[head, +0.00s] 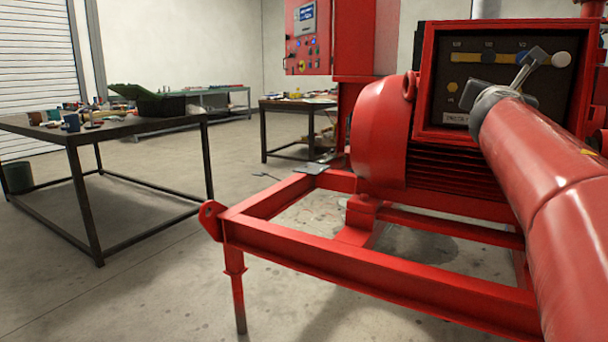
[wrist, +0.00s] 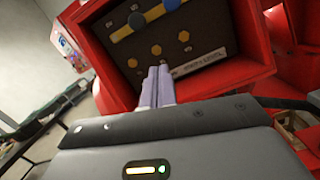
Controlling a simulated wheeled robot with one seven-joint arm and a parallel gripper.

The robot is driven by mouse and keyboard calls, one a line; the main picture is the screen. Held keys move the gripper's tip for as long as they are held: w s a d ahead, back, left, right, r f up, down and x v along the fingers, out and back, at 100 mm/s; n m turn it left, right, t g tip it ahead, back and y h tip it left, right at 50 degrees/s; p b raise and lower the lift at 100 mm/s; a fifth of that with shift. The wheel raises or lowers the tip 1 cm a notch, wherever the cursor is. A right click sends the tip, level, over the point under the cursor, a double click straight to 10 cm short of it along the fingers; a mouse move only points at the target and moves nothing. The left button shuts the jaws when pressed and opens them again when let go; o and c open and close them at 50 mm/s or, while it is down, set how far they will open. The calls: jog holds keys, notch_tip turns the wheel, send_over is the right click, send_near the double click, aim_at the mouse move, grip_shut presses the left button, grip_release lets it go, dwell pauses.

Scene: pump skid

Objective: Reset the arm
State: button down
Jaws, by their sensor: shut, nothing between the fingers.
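My gripper (head: 530,70) is at the end of my red arm in the head view, in front of a dark control panel (head: 475,85) in a red box. The wrist view shows its two pale fingers (wrist: 158,80) pressed together with nothing between them. The fingers overlap the lower part of the panel (wrist: 200,30) there; I cannot tell whether they touch it. The panel has a yellow bar (head: 465,58) with a blue round knob (head: 488,57), several yellow buttons and a white label (head: 456,118). My arm and gripper hide its right part in the head view.
A red motor (head: 380,130) stands left of the panel on a red skid frame (head: 370,270). A red control cabinet (head: 308,38) stands behind. A cluttered table (head: 100,133) is at the left, with more benches behind. The floor between table and skid is mostly clear.

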jog(key=s+a+f+m+g+y, duration=0.3)
jog(key=s+a+f+m, duration=0.5)
jog(key=f, duration=0.4)
jog(key=s+a+f+m+g+y+p, duration=0.1)
jog(key=s+a+f+m+g+y, duration=0.3)
jog(key=s+a+f+m, duration=0.4)
jog(key=s+a+f+m+g+y+p, duration=0.1)
jog(key=s+a+f+m+g+y, duration=0.2)
jog(key=s+a+f+m, duration=0.6)
notch_tip(320, 180, down, 8)
jog(key=s+m+y, duration=0.1)
jog(key=s, duration=0.1)
jog(key=shift+s+f, duration=0.2)
jog(key=shift+s, duration=0.1)
jog(key=shift+a, duration=0.1)
